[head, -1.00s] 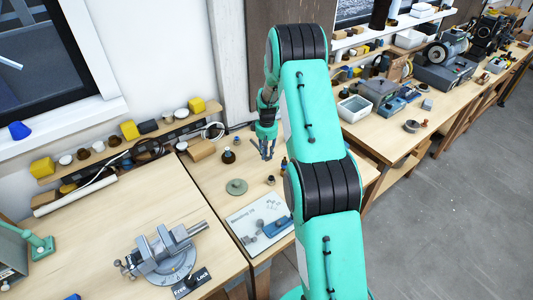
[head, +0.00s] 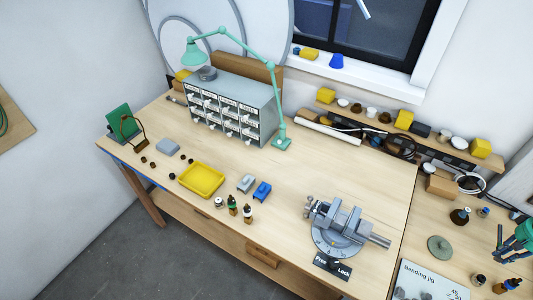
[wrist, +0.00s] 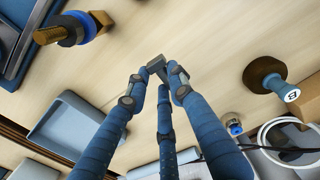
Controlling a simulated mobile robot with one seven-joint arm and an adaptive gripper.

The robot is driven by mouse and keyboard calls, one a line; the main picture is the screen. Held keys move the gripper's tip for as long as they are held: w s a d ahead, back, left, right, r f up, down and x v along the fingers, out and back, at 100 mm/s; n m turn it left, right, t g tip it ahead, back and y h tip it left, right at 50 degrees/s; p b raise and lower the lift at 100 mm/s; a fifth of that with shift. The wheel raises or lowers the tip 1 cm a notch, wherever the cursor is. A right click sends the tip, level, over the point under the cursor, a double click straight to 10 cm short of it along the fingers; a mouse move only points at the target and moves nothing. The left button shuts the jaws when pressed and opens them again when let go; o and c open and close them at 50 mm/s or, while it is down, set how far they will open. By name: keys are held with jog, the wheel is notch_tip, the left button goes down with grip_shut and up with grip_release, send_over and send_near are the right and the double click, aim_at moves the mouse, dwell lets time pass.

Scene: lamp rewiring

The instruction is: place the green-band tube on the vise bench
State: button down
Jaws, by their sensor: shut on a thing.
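My gripper (head: 514,251) is at the right edge of the head view, partly cut off, over the bench to the right of the vise bench. In the wrist view, my gripper's blue fingers (wrist: 158,82) are closed together around a small grey piece (wrist: 157,64). No green band shows on it, so I cannot tell if it is the green-band tube. The vise bench (head: 300,180) is the wide wooden one at the middle of the head view. The grey vise (head: 340,230) stands at its right front.
On the vise bench are a yellow tray (head: 202,180), small bottles (head: 247,213), a blue block (head: 262,190), a drawer cabinet (head: 232,108) and a green lamp (head: 281,143). Bare wood lies between cabinet and vise. A brown flask (wrist: 264,74) stands near my fingers.

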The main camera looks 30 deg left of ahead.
notch_tip(320, 180, up, 15)
jog(key=w+a+p, duration=0.2)
jog(key=a, duration=1.6)
jog(key=w+a+p, duration=0.2)
jog(key=a, duration=1.6)
jog(key=s+a+p, duration=0.1)
jog(key=s+a, duration=0.3)
jog(key=a, duration=0.5)
jog(key=s+a+p, duration=0.1)
jog(key=s+a, duration=0.2)
jog(key=a, duration=0.7)
jog(key=s+a+p, duration=0.1)
jog(key=s+a, duration=0.3)
jog(key=a, duration=0.5)
jog(key=s+a+m+p, duration=0.1)
jog(key=s+a+p, duration=0.1)
jog(key=s+a, duration=1.25)
jog(key=shift+a+f, duration=0.25)
jog(key=shift+f, duration=1)
jog(key=shift+a+f, duration=0.2)
jog(key=shift+f, duration=1.05)
